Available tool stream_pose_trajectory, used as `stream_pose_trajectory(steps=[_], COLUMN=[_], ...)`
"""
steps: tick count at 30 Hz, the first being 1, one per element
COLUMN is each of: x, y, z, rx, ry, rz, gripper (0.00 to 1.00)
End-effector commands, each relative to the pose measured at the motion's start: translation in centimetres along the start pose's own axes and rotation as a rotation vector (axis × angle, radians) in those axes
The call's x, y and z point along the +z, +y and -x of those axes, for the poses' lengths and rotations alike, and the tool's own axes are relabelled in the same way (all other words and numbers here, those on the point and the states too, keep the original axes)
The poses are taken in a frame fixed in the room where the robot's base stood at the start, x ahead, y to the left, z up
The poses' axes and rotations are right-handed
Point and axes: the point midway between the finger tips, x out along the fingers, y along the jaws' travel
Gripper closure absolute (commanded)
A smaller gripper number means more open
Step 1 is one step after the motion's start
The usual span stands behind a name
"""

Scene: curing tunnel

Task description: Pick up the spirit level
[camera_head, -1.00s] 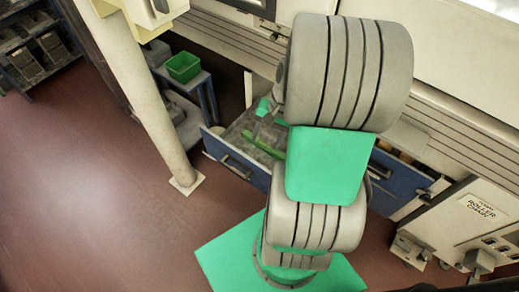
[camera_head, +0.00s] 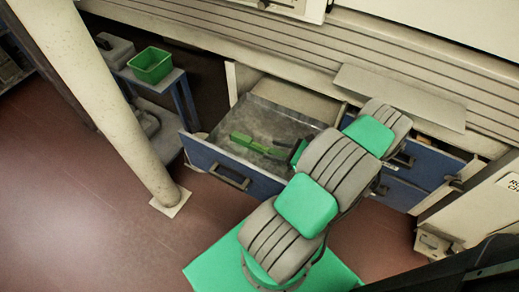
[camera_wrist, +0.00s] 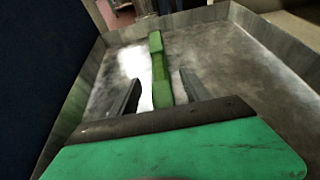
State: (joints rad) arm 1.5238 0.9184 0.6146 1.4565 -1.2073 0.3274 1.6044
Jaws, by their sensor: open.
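The green spirit level (camera_head: 262,147) lies on the bottom of the open blue-fronted drawer (camera_head: 228,167) in the head view. In the wrist view the spirit level (camera_wrist: 160,72) runs away from me, between the two fingers of my gripper (camera_wrist: 157,92). The fingers are apart, with a gap on each side of the level. The near end of the level is hidden behind the gripper body. In the head view my arm covers the right part of the drawer, and my fingertips are hard to make out there.
The drawer walls rise around the level; the wrist view shows the far wall (camera_wrist: 195,17). A second blue drawer front (camera_head: 420,165) is to the right. A cream pillar (camera_head: 105,95) and a green bin (camera_head: 151,65) on a small table stand left. The drawer floor around the level is bare.

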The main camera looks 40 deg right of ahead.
Motion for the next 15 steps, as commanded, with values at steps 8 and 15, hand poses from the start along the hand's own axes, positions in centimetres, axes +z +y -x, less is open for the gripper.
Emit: stream_pose_trajectory(steps=[8, 15], x=[-0.05, -0.06], y=[0.04, 0.05], z=[-1.69, -1.68], rx=[0.001, 0.002], ry=[0.001, 0.001], rz=[0.001, 0.001], gripper=[0.45, 0.59])
